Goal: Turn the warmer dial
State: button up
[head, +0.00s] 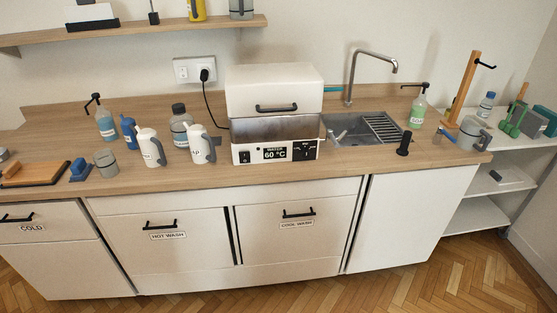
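The warmer (233,146) is a white box on the wooden counter in the head view, with its lid (275,85) raised and a metal basin showing inside. Its front has a black display (275,153) reading "WATER 60 °C". A small black control (307,154) at the right of the front looks like the dial, but its setting is too small to read. A small dark part (244,156) sits left of the display. My gripper is not in view.
White bottles (201,145) stand close left of the warmer. A cord runs from the warmer to the wall socket (195,70). A sink (365,131) and an upright black object (404,144) are at its right. Drawers with black handles are below; parquet (400,285) in front is clear.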

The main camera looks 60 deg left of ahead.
aim_at(305, 154)
jog(key=u, duration=2.85)
jog(key=i, duration=1)
